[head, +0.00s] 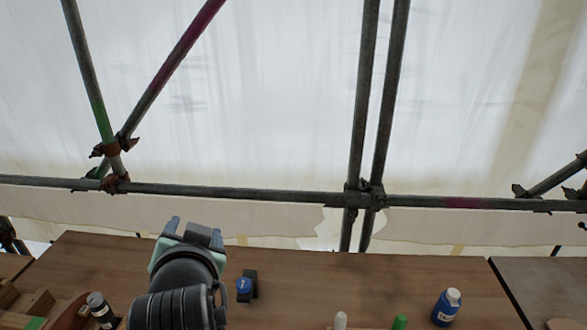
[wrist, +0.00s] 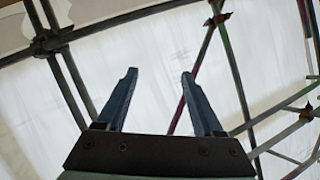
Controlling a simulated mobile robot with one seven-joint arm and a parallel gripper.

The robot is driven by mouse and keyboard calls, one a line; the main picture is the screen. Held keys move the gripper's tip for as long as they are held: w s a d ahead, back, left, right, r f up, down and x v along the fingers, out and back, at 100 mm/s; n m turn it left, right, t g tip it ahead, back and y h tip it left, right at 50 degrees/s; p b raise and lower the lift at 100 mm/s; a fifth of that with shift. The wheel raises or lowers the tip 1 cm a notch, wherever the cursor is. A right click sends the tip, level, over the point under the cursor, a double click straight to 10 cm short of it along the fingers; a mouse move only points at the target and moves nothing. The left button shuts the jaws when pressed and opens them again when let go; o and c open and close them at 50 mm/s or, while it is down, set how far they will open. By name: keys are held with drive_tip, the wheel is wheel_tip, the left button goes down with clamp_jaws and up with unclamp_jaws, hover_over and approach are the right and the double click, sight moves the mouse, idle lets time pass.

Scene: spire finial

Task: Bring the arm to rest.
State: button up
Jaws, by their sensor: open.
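My gripper (head: 195,229) is raised above the far left part of the brown table (head: 390,278) in the head view. My arm reaches up to it from the bottom edge. In the wrist view, the two blue fingers of my gripper (wrist: 160,78) stand apart with nothing between them. They point toward the scaffold poles and the white sheeting. The gripper is open and empty.
A blue-and-black item (head: 246,286) lies right of my arm. A blue bottle with white cap (head: 446,307), a green-topped item (head: 399,322) and a white-topped item (head: 340,320) stand near the front. A dark bottle (head: 101,309) stands left. Scaffold poles (head: 240,193) cross behind the table.

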drive_tip(key=d+r+t, duration=0.5)
drive_tip(key=d+r, duration=0.1)
drive_tip(key=r, duration=0.7)
drive_tip(key=s+d+r+t+h, duration=0.1)
drive_tip(key=s+d+r+t, duration=0.2)
drive_tip(key=r, duration=0.3)
drive_tip(key=s+d+r+n+t+h+b, duration=0.1)
drive_tip(key=s+d+r+t, duration=0.2)
drive_tip(key=s+r, duration=0.3)
drive_tip(key=s+d+r+t+h, duration=0.2)
drive_tip(key=s+d+r+t, duration=0.1)
drive_tip(key=r, duration=0.4)
drive_tip(key=shift+s+d+r+n+b, duration=0.35)
drive_tip(key=shift+s+d+n+b, duration=0.05)
drive_tip(key=shift+s+d, duration=0.55)
